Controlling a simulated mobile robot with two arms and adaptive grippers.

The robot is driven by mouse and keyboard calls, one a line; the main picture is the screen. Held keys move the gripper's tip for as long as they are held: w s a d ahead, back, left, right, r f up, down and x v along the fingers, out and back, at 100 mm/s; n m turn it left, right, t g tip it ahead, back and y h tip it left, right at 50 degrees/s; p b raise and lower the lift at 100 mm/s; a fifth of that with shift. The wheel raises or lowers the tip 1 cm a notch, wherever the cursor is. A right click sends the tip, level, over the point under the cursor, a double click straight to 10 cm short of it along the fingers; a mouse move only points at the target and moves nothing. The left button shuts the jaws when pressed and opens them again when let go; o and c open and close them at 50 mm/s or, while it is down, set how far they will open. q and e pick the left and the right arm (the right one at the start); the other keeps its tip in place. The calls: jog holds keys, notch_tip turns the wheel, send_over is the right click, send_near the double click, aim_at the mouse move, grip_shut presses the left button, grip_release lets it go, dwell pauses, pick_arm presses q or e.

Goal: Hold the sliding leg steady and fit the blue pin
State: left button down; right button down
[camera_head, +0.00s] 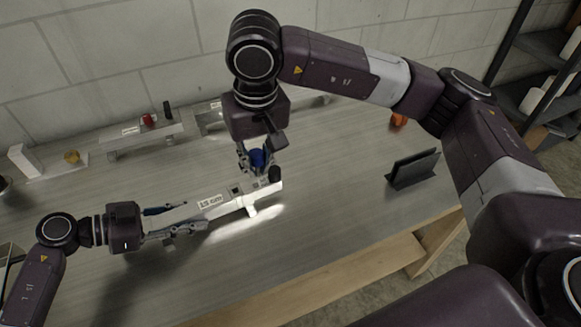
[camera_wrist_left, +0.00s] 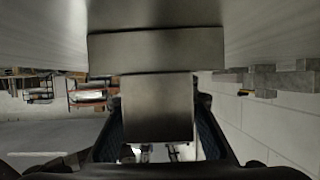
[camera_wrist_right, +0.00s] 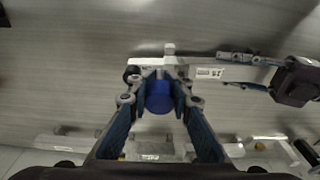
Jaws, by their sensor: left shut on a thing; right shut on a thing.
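My left gripper (camera_head: 197,221) is shut on the near end of a pale aluminium bar, the sliding leg (camera_head: 222,206). In the left wrist view the leg (camera_wrist_left: 157,108) shows as a square grey bar between the fingers. It is labelled and has a short crosspiece at its far end. My right gripper (camera_head: 257,160) is shut on the blue pin (camera_head: 258,158), just above that far end. In the right wrist view the blue pin (camera_wrist_right: 159,97) sits between the fingertips and partly hides the leg (camera_wrist_right: 208,72). I cannot tell whether the pin touches the leg.
A similar pale assembly with a red knob (camera_head: 148,119) stands at the back of the bench (camera_head: 330,190). A white stand with a yellowish knob (camera_head: 72,157) is at the back left. A dark tablet-like stand (camera_head: 413,169) and an orange object (camera_head: 398,119) are to the right.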

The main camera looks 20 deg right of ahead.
send_over(235, 191)
jog(key=shift+s+f, duration=0.25)
jog(key=shift+f, duration=2.95)
jog(key=shift+f, duration=0.85)
jog(key=c, duration=1.7)
grip_release()
jog(key=shift+o, duration=0.2)
jog(key=shift+r, duration=0.15)
notch_tip(235, 191, up, 12)
jog(key=s, duration=0.2)
jog(key=shift+f, duration=0.2)
